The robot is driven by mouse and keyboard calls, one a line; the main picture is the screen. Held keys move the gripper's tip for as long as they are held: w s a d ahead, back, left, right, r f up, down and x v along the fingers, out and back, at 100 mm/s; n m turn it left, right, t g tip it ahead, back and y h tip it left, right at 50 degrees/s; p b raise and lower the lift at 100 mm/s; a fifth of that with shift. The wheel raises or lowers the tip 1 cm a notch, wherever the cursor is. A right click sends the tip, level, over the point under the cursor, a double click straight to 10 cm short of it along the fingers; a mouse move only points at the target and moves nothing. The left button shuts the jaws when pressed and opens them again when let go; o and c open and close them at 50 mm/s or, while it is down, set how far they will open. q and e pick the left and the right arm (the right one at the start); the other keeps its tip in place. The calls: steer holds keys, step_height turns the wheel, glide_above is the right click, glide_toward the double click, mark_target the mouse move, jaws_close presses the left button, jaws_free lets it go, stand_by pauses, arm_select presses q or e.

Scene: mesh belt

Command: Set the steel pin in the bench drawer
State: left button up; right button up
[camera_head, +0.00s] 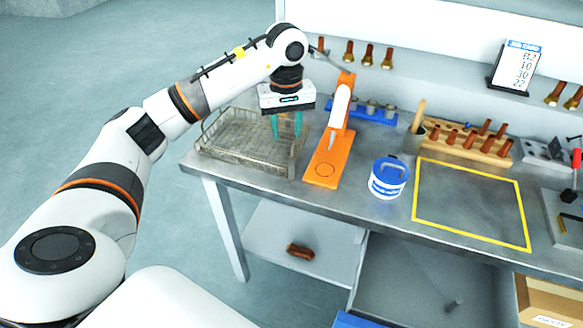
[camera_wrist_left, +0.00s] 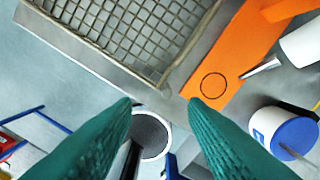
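A small grey cylinder (camera_head: 453,306), which looks like the steel pin, is in the open grey bench drawer (camera_head: 400,279) under the worktop, at the bottom of the head view. My left gripper (camera_head: 286,127) points down over the right part of the wire mesh basket, beside the orange stand. Its teal fingers are apart, with nothing between them. They also show apart in the left wrist view (camera_wrist_left: 160,104). The gripper is well away from the drawer. My right gripper is not in view.
The wire basket (camera_head: 218,146) looks empty. The orange stand (camera_head: 319,176), a white tub with blue lid (camera_head: 388,181) and a wooden rack (camera_head: 450,150) stand on the bench. The yellow-outlined area (camera_head: 470,205) is clear. A brown object (camera_head: 300,251) lies on the lower shelf.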

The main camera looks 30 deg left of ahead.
mark_target(291, 161)
arm_select(q)
step_height(291, 161, down, 4)
steer(key=shift+r+p, duration=0.25)
steer(key=shift+p, duration=0.1)
steer(key=shift+d+f+p, duration=0.25)
steer(key=shift+f+p, duration=0.1)
steer(key=shift+f, duration=0.2)
steer(key=f, duration=0.1)
steer(key=f+p, duration=0.1)
steer(key=f, duration=0.1)
steer(key=shift+d+f+p, duration=0.3)
steer(key=shift+d, duration=0.05)
steer(key=shift+f, duration=0.45)
steer(key=shift+c, duration=0.2)
steer(key=shift+w, duration=0.1)
jaws_close()
